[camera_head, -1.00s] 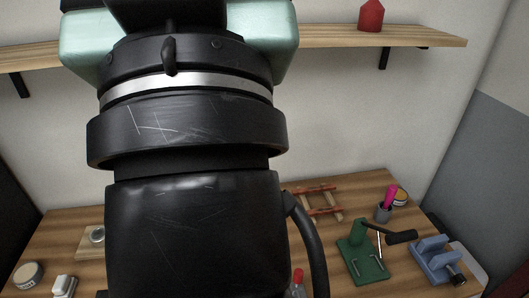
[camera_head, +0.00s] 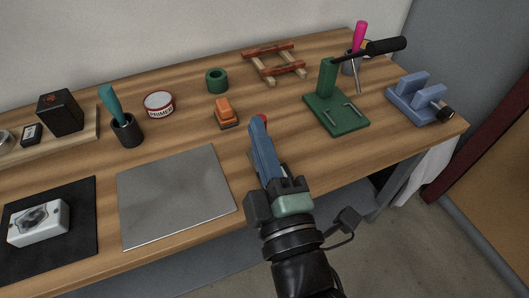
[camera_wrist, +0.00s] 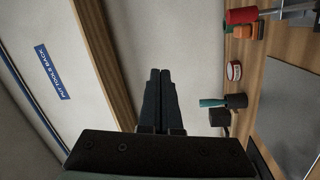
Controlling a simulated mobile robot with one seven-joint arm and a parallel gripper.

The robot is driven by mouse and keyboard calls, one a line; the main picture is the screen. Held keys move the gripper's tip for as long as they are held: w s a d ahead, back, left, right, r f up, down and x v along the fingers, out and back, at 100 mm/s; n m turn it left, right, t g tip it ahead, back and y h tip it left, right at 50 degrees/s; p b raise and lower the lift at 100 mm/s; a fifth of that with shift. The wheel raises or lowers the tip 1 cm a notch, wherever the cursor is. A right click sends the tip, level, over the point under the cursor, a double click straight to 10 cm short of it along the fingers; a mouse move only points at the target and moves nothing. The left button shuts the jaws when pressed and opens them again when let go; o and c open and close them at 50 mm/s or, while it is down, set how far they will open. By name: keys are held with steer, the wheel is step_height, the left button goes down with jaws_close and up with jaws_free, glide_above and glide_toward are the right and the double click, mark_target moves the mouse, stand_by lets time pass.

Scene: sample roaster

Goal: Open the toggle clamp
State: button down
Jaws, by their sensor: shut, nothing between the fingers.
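The toggle clamp has a green base plate (camera_head: 345,122), a green upright post (camera_head: 327,77) and a black handle (camera_head: 386,47). It stands at the right part of the bench in the head view. The handle reaches out from the post toward the right, tilted slightly up. A thin metal rod (camera_head: 357,78) hangs below the arm. My gripper (camera_head: 260,124) is shut and empty, over the bench's front part, left of and apart from the clamp. Its closed fingers also show in the wrist view (camera_wrist: 159,74), where I cannot make out the clamp.
A blue fixture (camera_head: 420,98) stands right of the clamp. A pink-handled tool (camera_head: 360,34) in a cup and a wooden rack (camera_head: 273,62) stand behind. An orange brush (camera_head: 224,112) and a metal plate (camera_head: 175,195) lie left.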

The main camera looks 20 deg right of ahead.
steer(key=s+d+f+n+g+b, duration=0.1)
steer(key=s+f+b, duration=0.1)
steer(key=f, duration=0.4)
steer(key=s+d+f+n+b, duration=0.1)
steer(key=s+f+b, duration=0.1)
steer(key=f, duration=0.5)
steer(key=shift+d+f+n+g+h, duration=0.15)
steer(key=shift+d+n+g+h, duration=0.15)
steer(key=shift+g+h, duration=0.1)
steer(key=w, duration=0.4)
steer(key=w+d+p, duration=0.1)
steer(key=w, duration=0.4)
steer(key=w+d+p, duration=0.1)
steer(key=w, duration=0.3)
steer(key=shift+w+d, duration=0.1)
steer(key=shift+w, duration=0.3)
steer(key=shift+r, duration=0.2)
